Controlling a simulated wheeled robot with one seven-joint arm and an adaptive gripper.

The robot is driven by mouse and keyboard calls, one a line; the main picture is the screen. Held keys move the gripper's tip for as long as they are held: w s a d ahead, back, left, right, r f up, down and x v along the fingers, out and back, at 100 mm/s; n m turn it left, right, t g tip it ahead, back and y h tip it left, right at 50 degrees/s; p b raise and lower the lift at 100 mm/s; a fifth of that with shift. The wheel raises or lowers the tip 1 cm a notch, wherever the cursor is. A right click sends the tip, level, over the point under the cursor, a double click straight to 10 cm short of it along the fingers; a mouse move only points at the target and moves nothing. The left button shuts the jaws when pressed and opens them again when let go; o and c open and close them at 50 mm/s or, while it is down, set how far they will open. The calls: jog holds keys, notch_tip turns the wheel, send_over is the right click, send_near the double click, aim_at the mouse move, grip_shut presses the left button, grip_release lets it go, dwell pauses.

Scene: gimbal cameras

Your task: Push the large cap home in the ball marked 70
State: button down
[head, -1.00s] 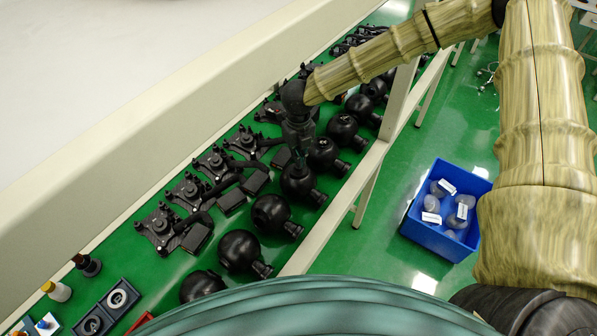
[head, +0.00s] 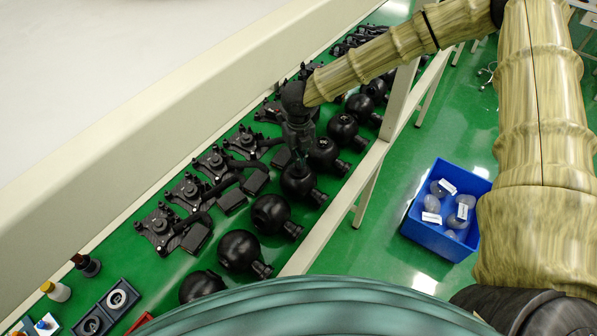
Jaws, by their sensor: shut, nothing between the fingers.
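A row of black balls with short necks runs along the green bench. My gripper (head: 299,160) points down at one black ball (head: 297,186) in the middle of the row. It is shut and empty, with its tips at the top of that ball. I cannot tell whether they touch it. The number 70 is not readable on any ball. The large cap cannot be made out; the top of the ball is partly hidden by my gripper.
Neighbouring balls stand close on both sides, such as one nearer ball (head: 270,212) and one farther ball (head: 323,153). Black bracket-like units (head: 160,228) line the back of the bench. A blue crate (head: 440,245) with labelled round items stands on the floor to the right.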

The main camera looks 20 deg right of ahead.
jog(key=shift+f+b, duration=0.3)
jog(key=shift+f, duration=0.6)
dwell(0.8)
jog(key=shift+r, duration=0.1)
jog(key=shift+r+p, duration=2.55)
jog(key=shift+r, duration=0.9)
jog(key=shift+s+f, duration=0.1)
